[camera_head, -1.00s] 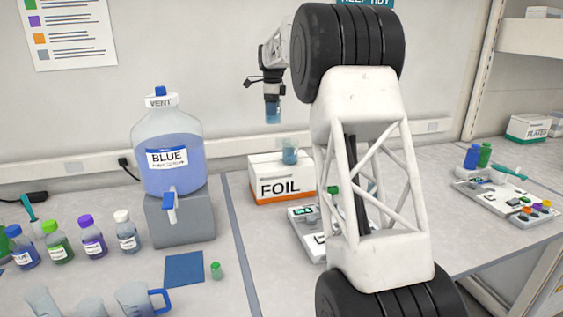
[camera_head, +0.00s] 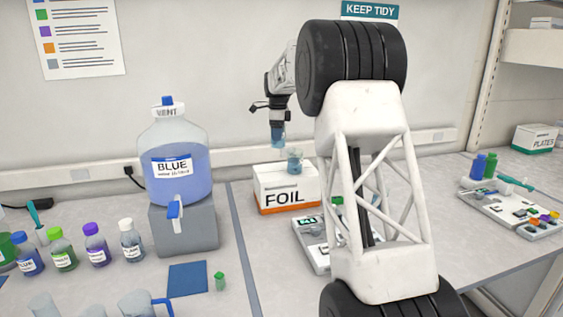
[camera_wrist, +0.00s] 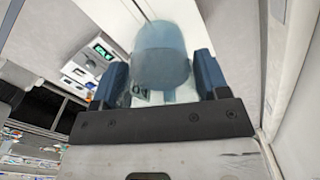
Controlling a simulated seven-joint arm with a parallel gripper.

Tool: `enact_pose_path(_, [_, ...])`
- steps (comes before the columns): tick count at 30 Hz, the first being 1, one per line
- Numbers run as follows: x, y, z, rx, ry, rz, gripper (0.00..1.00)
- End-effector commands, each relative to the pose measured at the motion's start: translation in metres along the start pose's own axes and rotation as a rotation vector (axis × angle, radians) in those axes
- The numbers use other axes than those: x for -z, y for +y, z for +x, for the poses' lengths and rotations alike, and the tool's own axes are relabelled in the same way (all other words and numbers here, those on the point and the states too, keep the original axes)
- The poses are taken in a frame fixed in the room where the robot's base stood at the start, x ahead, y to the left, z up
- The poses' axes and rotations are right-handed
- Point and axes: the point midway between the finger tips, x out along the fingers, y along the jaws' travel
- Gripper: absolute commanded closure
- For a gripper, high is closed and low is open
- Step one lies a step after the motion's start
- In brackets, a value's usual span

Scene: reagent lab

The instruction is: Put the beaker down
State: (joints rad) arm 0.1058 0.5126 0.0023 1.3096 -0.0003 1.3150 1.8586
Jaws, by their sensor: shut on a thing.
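My gripper (camera_head: 277,126) points down at the back of the bench, above and slightly left of the beaker on the white FOIL box. It is shut on a translucent bluish beaker (camera_wrist: 162,58), which sits between the two blue fingers in the wrist view. In the head view the held beaker (camera_head: 278,138) is small and hangs in the air below my wrist. Another small bluish beaker (camera_head: 294,160) stands upright on the FOIL box (camera_head: 285,196). In the head view a gap shows between the held beaker and the box top.
A big BLUE bottle (camera_head: 176,168) with a tap stands on a grey block (camera_head: 184,230) at left. A blue mat (camera_head: 188,278) and a green-capped vial (camera_head: 220,281) lie in front. A device with a green display (camera_head: 310,238) is right of the box, partly behind my arm.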

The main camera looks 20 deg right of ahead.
Motion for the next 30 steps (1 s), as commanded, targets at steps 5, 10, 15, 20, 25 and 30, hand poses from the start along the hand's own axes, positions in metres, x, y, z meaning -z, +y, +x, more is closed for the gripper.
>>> enact_pose_path(5, [0.000,0.000,0.025,-0.001,0.000,0.000,0.61])
enact_pose_path(10, [0.000,0.000,0.044,-0.001,0.000,0.000,0.61])
enact_pose_path(15, [0.000,0.000,0.051,0.000,0.000,0.000,0.61])
enact_pose_path(20, [0.000,0.000,0.051,0.000,0.000,0.000,0.61])
enact_pose_path(25, [0.000,0.000,0.054,-0.001,0.000,0.000,0.61])
enact_pose_path(30, [0.000,0.000,0.069,-0.001,0.000,0.000,0.61])
